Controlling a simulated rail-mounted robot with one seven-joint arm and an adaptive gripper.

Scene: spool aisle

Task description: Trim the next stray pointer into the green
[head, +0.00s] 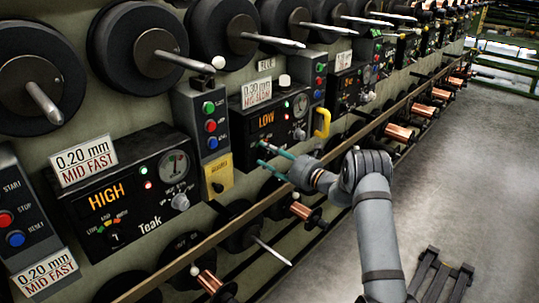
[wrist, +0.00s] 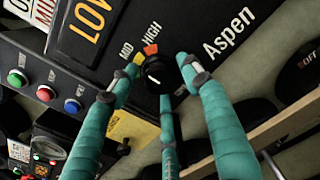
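The Aspen panel (head: 270,122) in the head view is black, with an amber LOW display and a round gauge (head: 300,105); the gauge needle is too small to read. A pale knob (head: 299,134) sits below the gauge. My gripper (head: 262,155) reaches the panel's lower left. In the wrist view, its teal fingers (wrist: 158,82) stand apart around a small black selector knob (wrist: 155,73) with a white mark. A yellow-to-orange arc lettered MID and HIGH lies above the knob. I cannot tell whether any fingertip touches the knob.
To the left, the Teak panel (head: 125,190) shows HIGH in amber, with its own gauge (head: 173,165). A button box (head: 211,125) stands between the panels. A long rail (head: 240,218) and copper spools (head: 300,210) run below. A yellow handle (head: 322,122) sticks out nearby.

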